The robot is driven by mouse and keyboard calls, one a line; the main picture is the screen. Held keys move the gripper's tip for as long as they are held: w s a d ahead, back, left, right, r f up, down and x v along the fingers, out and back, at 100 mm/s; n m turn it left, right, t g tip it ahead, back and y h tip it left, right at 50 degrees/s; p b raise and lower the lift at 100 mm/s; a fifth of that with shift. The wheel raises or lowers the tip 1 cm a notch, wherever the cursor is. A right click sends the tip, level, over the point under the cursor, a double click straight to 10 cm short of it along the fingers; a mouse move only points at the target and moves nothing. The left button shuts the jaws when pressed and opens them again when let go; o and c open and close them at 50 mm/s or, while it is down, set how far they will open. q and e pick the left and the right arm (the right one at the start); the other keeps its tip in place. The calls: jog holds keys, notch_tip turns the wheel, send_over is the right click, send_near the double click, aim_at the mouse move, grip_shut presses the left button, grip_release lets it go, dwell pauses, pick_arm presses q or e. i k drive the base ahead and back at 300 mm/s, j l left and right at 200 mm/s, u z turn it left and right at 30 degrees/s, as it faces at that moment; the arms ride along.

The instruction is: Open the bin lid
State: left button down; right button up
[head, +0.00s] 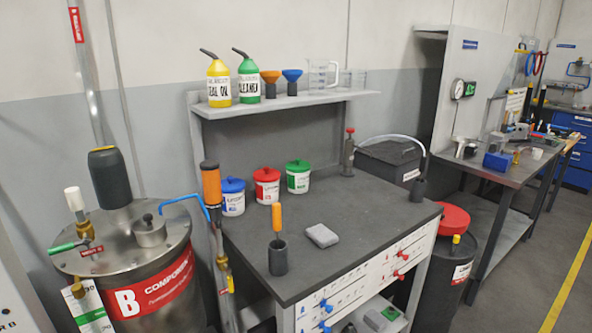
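A dark grey bin (442,283) stands on the floor at the right end of the workbench. A round red lid (453,220) shows at its top, beside the bench corner. The lid looks shut, but the bench hides part of the bin and its rim. A small yellow-topped item (455,243) shows at the bin's front, below the lid. Neither of my grippers is in view.
The grey workbench (345,218) holds blue, red and green-lidded tubs and a grey block (322,236). A metal drum (150,275) stands at left. Another table (500,172) stands behind the bin. Open floor (535,270) lies at right.

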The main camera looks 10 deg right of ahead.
aim_at(396, 154)
jog(key=i+l, duration=0.15)
jog(key=l, duration=0.2)
jog(key=i+l+u, duration=0.1)
jog(key=i+l, duration=0.25)
jog(key=l, duration=0.3)
jog(key=i+l, duration=0.15)
jog(key=l, duration=0.2)
jog(key=i+l+u, duration=0.1)
jog(key=l, duration=0.2)
jog(key=i+l, duration=0.2)
jog(key=l, duration=0.15)
jog(key=i+l+u, duration=0.1)
jog(key=l, duration=0.25)
